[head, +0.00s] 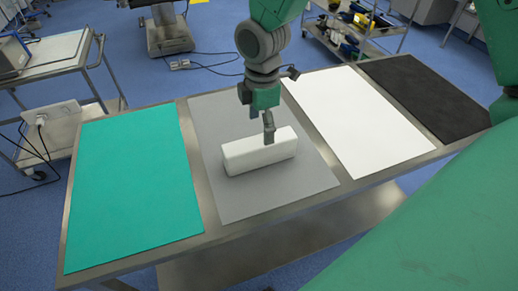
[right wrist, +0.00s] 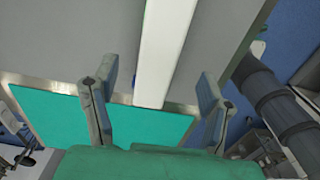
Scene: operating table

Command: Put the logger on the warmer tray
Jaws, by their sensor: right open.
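A long white block (head: 259,151), the only loose object on the table and so apparently the logger, lies on the grey mat (head: 226,205). None of the mats is marked as the warmer tray, so I cannot tell which it is. My right gripper (head: 269,136) points down over the block's right half, its fingers overlapping it in the head view. In the right wrist view my right gripper (right wrist: 158,75) is open, with the white block (right wrist: 166,45) running between its spread fingers. Contact cannot be told. My left gripper is not in view.
The metal table (head: 190,160) also bears a bare teal mat (head: 135,180), a bare white mat (head: 360,120) and a bare black mat (head: 425,95). A side cart (head: 50,70) stands at the left and a supply trolley (head: 350,35) behind.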

